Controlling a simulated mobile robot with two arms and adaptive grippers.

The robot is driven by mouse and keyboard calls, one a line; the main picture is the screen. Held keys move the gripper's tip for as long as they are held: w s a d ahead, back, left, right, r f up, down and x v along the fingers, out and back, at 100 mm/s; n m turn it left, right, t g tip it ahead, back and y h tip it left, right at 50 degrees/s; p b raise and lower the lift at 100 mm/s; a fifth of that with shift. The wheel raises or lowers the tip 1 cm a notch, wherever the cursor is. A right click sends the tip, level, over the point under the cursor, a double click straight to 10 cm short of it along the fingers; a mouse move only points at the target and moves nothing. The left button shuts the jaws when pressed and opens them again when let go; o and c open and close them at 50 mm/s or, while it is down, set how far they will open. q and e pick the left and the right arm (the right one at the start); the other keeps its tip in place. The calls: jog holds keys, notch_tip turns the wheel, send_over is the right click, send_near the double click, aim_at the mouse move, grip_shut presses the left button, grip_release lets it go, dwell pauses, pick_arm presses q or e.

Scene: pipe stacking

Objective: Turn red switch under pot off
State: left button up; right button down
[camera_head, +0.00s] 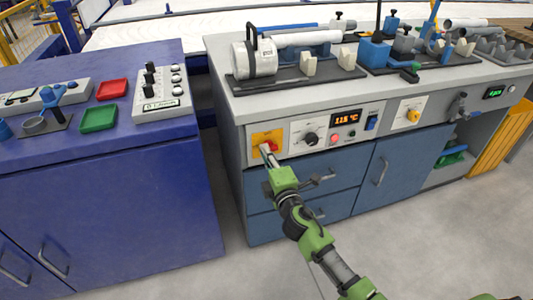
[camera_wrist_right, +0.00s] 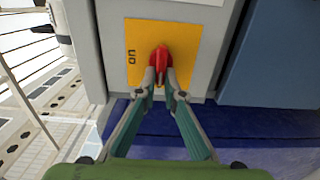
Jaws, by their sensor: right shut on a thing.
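The red switch sits on a yellow plate (camera_head: 260,137) on the front of the grey workbench, at its left end. In the right wrist view the red knob (camera_wrist_right: 161,58) stands out from the yellow plate (camera_wrist_right: 185,38). My right gripper (camera_head: 268,149) reaches the switch, and in the wrist view its fingertips (camera_wrist_right: 161,84) are closed on the knob's lower part. The white cylindrical pot (camera_head: 254,62) with a dark handle stands on the bench top above the switch. My left gripper is in neither view.
Blue drawers (camera_head: 335,180) with protruding handles lie below. A blue cabinet (camera_head: 110,190) stands at left, across a narrow gap.

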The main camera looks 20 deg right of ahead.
jog(key=shift+w+r, duration=0.1)
jog(key=shift+r, duration=0.2)
jog(key=c, duration=2.1)
grip_release()
jog(key=shift+a, duration=0.1)
jog(key=shift+c, duration=0.2)
jog(key=shift+f, duration=0.2)
jog(key=s, duration=1.2)
jog(key=shift+d, duration=0.25)
